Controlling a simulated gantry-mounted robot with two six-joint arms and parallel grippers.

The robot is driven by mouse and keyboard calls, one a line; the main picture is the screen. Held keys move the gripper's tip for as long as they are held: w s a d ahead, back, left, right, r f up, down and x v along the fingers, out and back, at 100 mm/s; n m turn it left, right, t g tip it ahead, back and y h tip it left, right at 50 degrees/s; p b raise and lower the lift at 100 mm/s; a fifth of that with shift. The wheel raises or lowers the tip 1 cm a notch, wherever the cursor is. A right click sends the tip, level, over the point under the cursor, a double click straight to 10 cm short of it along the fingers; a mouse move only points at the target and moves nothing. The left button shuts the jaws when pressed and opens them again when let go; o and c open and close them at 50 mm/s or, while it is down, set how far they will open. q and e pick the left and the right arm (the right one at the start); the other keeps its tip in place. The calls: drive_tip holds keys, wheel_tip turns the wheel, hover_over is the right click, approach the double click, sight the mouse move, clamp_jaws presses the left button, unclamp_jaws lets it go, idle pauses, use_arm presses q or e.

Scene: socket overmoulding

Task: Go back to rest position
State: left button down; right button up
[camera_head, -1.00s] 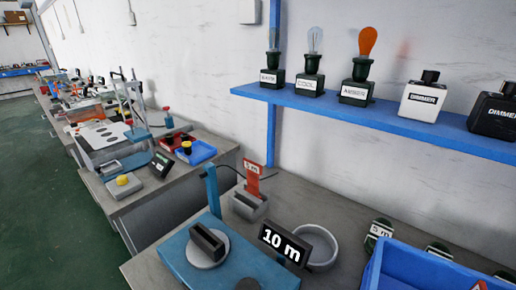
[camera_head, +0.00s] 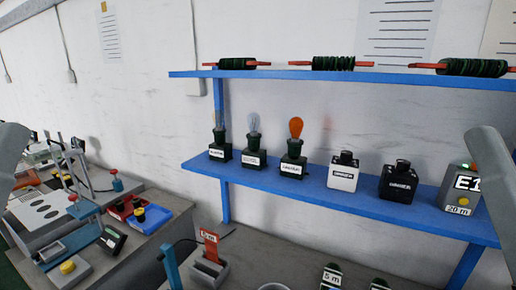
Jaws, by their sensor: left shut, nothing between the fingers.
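My left gripper's side shows only as a grey, rounded shape (camera_head: 11,150) cut off by the left edge; the fingertips are not clearly visible and nothing is seen held there. A grey link of my right arm (camera_head: 488,150) enters at the right edge, and my right gripper is out of view. Both arm parts appear apart from the shelves and benches.
A blue shelf (camera_head: 310,196) carries several bulbs on dark bases, a white dimmer (camera_head: 343,172), a black dimmer (camera_head: 398,181) and an E1 box (camera_head: 459,190). A bench with a red tag (camera_head: 209,245) lies below; another bench stands left.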

wheel_tip(320, 180, up, 36)
drive_tip(key=p, duration=3.2)
drive_tip(key=shift+p, duration=0.3)
drive_tip(key=shift+r, duration=0.1)
